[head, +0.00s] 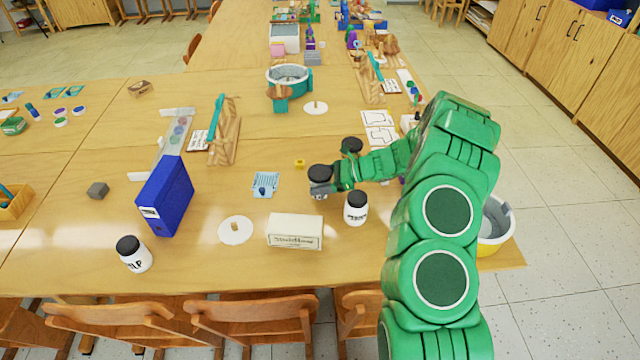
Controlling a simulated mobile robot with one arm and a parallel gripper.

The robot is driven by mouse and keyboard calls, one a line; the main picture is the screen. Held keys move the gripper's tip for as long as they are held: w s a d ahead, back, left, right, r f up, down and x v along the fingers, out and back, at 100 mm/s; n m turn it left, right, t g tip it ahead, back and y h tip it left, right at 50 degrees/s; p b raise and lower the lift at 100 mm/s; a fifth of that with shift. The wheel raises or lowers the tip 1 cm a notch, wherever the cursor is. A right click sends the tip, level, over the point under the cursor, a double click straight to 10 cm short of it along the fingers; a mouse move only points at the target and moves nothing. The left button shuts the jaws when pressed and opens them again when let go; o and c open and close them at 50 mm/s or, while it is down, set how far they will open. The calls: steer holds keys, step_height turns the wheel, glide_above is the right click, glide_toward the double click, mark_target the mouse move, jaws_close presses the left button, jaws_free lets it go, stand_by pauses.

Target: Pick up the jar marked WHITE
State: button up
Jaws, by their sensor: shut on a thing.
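My green arm reaches in from the right, and my gripper (325,187) is shut on a black-lidded white jar (320,195). The gripper covers most of this jar's side, so I cannot read its label or tell if it touches the table. A second black-lidded jar (356,214) stands just to the right and nearer, with lettering too small to read surely. A third black-lidded jar (352,146) is behind my gripper and partly hidden by it. I cannot tell which jar is marked WHITE.
A cream box (295,231), a white disc (236,231) and a blue binder (167,196) stand nearby on the wooden table (90,225). A small yellow block (299,163) lies behind the held jar. A grey-rimmed tub (497,222) is right of my arm. Chairs line the near edge.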

step_height(320, 180, up, 2)
steer(key=shift+r, duration=0.2)
steer(key=s+d+r, duration=0.1)
steer(key=s+r, duration=0.8)
steer(key=s, duration=0.5)
steer(key=shift+d+r, duration=0.35)
steer(key=shift+d, duration=0.05)
